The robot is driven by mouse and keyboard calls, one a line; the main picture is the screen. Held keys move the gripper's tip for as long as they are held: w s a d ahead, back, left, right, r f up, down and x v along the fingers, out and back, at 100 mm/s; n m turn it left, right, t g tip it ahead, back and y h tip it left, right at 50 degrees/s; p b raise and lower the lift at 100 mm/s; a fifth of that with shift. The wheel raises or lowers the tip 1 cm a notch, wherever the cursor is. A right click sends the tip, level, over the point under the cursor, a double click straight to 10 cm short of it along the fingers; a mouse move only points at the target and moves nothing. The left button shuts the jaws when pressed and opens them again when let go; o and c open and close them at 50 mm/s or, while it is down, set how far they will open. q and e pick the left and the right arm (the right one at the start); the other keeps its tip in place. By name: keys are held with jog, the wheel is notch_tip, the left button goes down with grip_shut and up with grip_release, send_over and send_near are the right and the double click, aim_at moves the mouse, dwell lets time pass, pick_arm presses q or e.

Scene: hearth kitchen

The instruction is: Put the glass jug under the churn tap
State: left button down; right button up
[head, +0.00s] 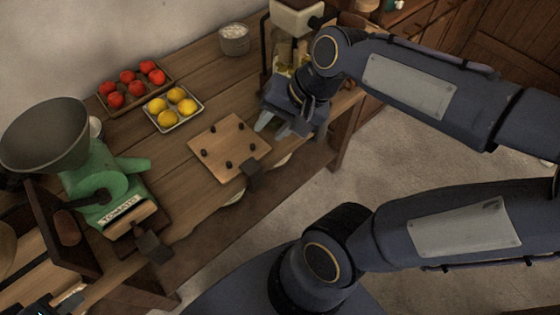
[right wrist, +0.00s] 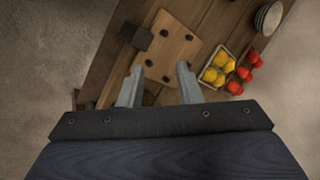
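The churn (head: 296,17) appears to be the cream-topped device with a glass body at the far end of the table, partly hidden behind my right arm. Its tap cannot be made out. I cannot clearly make out the glass jug in either view. My right gripper (head: 272,126) is low over the table, in front of the churn and just beyond the wooden board. Its two fingers are apart, with nothing visible held between them in the right wrist view (right wrist: 158,88).
A square board (head: 228,135) with black knobs lies by the table's front edge. Behind it are a tray of lemons (head: 191,91) and a tray of tomatoes (head: 168,71). A green tomato mill (head: 112,200) stands left. A white pot (head: 234,40) stands at the back.

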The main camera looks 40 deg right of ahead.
jog(key=s+a+f+n+t, duration=0.1)
jog(key=s+a+f+n, duration=0.2)
jog(key=s+n, duration=0.3)
jog(key=shift+s+a+n, duration=0.25)
jog(key=shift+s+n, duration=0.05)
jog(key=shift+n, duration=0.5)
